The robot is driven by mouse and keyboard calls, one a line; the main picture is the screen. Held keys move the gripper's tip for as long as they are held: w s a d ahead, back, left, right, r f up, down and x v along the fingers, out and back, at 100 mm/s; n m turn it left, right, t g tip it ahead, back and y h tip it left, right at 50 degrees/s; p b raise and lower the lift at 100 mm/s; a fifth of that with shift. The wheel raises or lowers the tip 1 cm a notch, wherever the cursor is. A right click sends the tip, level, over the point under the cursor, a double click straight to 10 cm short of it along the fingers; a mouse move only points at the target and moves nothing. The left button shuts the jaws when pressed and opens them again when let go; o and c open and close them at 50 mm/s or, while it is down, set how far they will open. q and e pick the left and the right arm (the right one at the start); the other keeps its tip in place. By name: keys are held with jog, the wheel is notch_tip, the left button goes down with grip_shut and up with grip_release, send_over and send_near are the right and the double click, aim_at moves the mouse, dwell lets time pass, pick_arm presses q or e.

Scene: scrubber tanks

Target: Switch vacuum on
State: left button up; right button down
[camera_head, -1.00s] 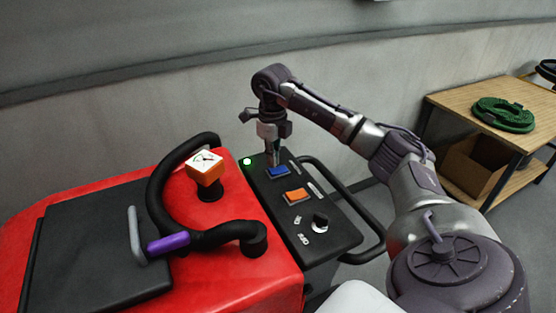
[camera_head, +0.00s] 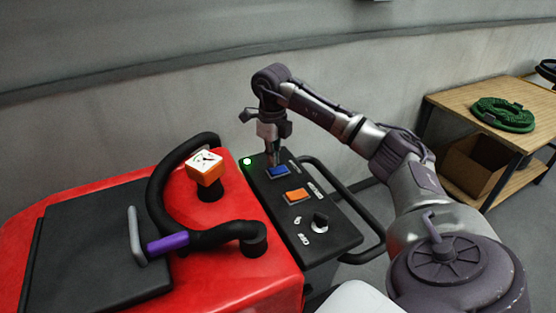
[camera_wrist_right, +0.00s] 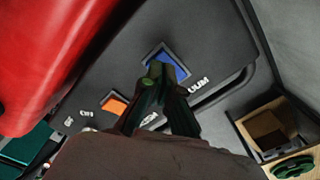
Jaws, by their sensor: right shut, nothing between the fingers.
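The black control panel (camera_head: 262,187) of the red machine has a blue rocker switch (camera_head: 280,172) near its far end. In the right wrist view the blue switch (camera_wrist_right: 180,70) lies beside a partly hidden white label ending in "UUM". My right gripper (camera_head: 271,163) points down, shut and empty, with its fingertips at the blue switch. In the wrist view the fingertips (camera_wrist_right: 160,70) overlap the switch; whether they press it I cannot tell. My left gripper is not in view.
An orange switch (camera_head: 297,195) and a black knob (camera_head: 320,222) sit nearer on the panel. A green light (camera_head: 247,161) is lit at its far corner. A wooden table (camera_head: 455,103) stands at right.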

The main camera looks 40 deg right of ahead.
aim_at(273, 170)
jog(key=shift+f+b, duration=0.7)
jog(key=shift+f, duration=0.45)
dwell(0.6)
jog(key=shift+r+p, duration=2.85)
jog(key=shift+r, duration=0.7)
jog(key=shift+f, duration=0.1)
